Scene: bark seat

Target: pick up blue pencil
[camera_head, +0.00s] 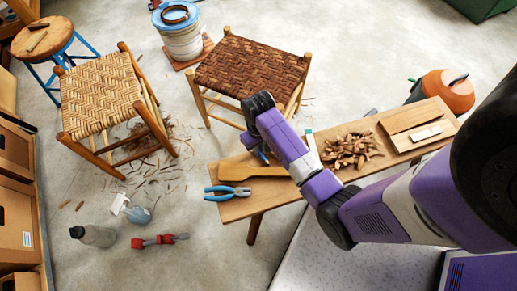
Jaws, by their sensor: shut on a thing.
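My gripper (261,149) is mostly hidden behind my purple forearm, over the left part of the wooden bench. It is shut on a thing. A small blue bit shows beside it, just left of the forearm; this appears to be the blue pencil (263,157). Most of the pencil is hidden, and I cannot tell whether it touches the bench.
The bench (285,192) holds blue-handled pliers (227,191), a wooden paddle-shaped piece (250,172), bark strips (352,149) and a wooden tray (418,125). A woven chair (252,70) stands close behind.

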